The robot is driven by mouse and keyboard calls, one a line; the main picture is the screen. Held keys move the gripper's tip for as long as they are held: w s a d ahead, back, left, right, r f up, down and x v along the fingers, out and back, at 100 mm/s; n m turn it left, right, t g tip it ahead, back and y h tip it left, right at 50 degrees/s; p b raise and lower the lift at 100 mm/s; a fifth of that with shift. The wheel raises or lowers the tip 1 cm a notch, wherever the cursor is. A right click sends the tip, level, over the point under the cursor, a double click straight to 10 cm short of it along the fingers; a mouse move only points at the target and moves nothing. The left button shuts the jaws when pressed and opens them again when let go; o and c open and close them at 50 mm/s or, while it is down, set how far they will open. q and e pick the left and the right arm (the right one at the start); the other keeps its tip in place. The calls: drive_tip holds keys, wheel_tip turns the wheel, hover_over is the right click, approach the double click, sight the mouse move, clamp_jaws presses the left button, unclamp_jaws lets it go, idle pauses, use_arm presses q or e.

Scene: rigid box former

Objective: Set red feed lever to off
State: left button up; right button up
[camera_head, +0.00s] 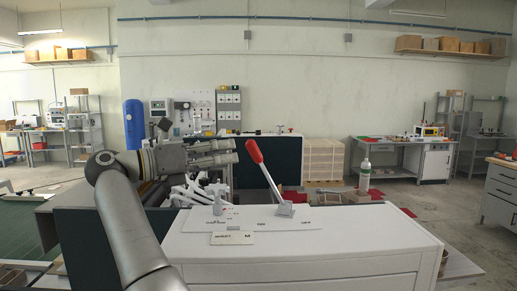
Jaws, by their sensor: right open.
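The feed lever has a red grip (254,151) on a metal shaft (268,181). The shaft rises from a small grey base (285,208) on the white cabinet top. The lever leans to the left. My right gripper (234,151) is open, its fingers pointing right toward the red grip. Its fingertips appear just left of the grip, with a narrow gap in the picture; I cannot tell the gap in depth. Nothing shows between the fingers. My left gripper is not in view.
A marked plate (260,222) with small unreadable labels lies around the lever base. A white label card (233,238) sits in front. The cabinet's right side (385,235) is clear.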

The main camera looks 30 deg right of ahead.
sight(249, 150)
drive_tip(key=d+p, duration=0.1)
drive_tip(key=d, duration=0.3)
drive_tip(key=d+p, duration=0.1)
drive_tip(key=d, duration=0.2)
drive_tip(key=shift+s+d+r, duration=0.1)
drive_tip(key=shift+s+d, duration=0.1)
drive_tip(key=shift+d, duration=0.5)
drive_tip(key=shift+c, duration=0.9)
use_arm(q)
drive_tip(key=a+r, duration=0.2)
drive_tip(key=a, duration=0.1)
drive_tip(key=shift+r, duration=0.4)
use_arm(e)
clamp_jaws()
